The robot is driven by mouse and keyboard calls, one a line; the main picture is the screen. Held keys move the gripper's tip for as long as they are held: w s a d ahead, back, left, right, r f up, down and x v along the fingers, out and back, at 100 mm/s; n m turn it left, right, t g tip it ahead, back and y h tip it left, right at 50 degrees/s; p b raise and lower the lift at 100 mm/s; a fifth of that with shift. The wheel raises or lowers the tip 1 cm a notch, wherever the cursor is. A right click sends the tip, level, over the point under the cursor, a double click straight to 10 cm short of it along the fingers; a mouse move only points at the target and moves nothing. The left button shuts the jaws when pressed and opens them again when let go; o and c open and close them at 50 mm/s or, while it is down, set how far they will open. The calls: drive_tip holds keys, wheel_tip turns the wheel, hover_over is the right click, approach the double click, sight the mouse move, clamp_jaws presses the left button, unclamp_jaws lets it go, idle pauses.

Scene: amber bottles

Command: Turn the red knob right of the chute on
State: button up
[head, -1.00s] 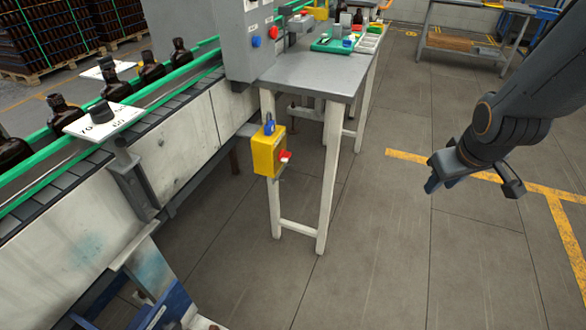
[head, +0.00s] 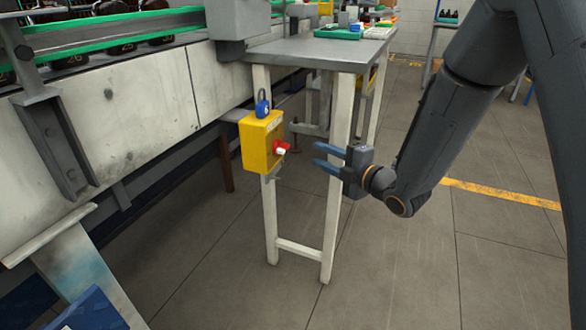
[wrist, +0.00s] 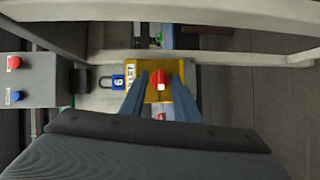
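A red knob (head: 280,147) with a pale tip sits on the front of a yellow box (head: 256,150) fixed at a white table leg. A blue padlock (head: 263,109) hangs at the box's top. My gripper (head: 317,156) is open and empty, its two blue fingers pointing left at the knob, a short gap away. In the wrist view the knob (wrist: 158,80) shows between the open fingers (wrist: 160,88), and the yellow box (wrist: 181,100) lies behind it. No chute can be clearly made out.
A grey-topped table (head: 300,54) stands above the box, with a green tray (head: 338,32) on it. The conveyor (head: 150,95) runs along the left. In the wrist view, a grey panel (wrist: 42,78) has red and blue buttons. The floor at the right is clear.

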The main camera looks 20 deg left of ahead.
sight(286, 149)
drive_tip(key=shift+w+a+f+n+g+y+b, duration=0.15)
drive_tip(key=shift+w+a+f+n+y+b, duration=0.25)
drive_tip(key=shift+a, duration=1.25)
drive_tip(key=shift+w+a+f+n+g+y+b, duration=0.25)
drive_tip(key=shift+w+a+n+y+b, duration=0.15)
drive_tip(key=shift+a, duration=1.25)
drive_tip(key=shift+w+a+f+n+g+y+b, duration=0.1)
drive_tip(key=shift+w+a+f+n+y+b, duration=0.35)
drive_tip(key=shift+a, duration=1.2)
drive_tip(key=shift+s+r, duration=0.1)
drive_tip(key=shift+r, duration=0.05)
clamp_jaws()
